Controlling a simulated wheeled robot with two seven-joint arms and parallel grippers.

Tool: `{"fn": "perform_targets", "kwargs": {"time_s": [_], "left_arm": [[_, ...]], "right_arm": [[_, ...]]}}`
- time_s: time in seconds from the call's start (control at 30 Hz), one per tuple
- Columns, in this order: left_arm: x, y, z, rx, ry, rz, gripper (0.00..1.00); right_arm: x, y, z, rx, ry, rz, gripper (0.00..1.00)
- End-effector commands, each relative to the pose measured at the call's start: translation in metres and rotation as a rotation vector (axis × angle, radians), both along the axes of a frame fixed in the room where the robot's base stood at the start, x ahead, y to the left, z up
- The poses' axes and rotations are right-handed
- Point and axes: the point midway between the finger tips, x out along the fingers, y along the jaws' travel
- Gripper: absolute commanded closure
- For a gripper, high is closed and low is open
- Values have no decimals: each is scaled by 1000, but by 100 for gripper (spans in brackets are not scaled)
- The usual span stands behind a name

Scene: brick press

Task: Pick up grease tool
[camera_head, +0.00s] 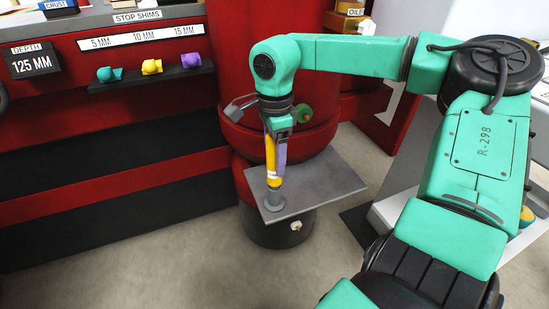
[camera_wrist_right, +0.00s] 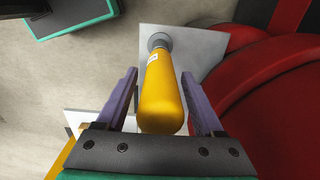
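The grease tool is a yellow cylinder (camera_head: 270,160) with a grey nozzle and round foot, standing on a grey plate (camera_head: 325,185) in the head view. In the right wrist view, the grease tool (camera_wrist_right: 163,95) runs up the middle, its grey foot on the pale plate (camera_wrist_right: 205,50). My right gripper (camera_head: 277,155) points down over the tool. In the wrist view, its purple fingers (camera_wrist_right: 160,75) stand on either side of the tool, with gaps showing, so it is open. The tool's upper part is partly hidden by the gripper in the head view. My left gripper is not in view.
A red machine column (camera_head: 235,60) rises close behind the plate. A red bench (camera_head: 120,180) at left carries a shelf with several coloured stop shims (camera_head: 151,67). A small knob (camera_head: 296,225) sits below the plate. The floor (camera_head: 130,265) in front is clear.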

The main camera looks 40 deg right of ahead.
Motion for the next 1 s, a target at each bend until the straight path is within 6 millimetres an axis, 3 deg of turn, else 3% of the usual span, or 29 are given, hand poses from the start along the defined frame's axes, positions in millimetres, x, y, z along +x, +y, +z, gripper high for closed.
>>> {"fn": "perform_targets", "kwargs": {"time_s": [0.03,0.1,0.17,0.57,1.0], "left_arm": [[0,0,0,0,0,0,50],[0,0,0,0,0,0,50],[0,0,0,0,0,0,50],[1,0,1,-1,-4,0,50],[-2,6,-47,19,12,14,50]], "right_arm": [[0,0,0,0,0,0,54],[0,0,0,0,0,0,81],[0,0,0,0,0,0,100],[1,0,8,0,-3,0,100],[1,0,84,0,-3,-1,100]]}}
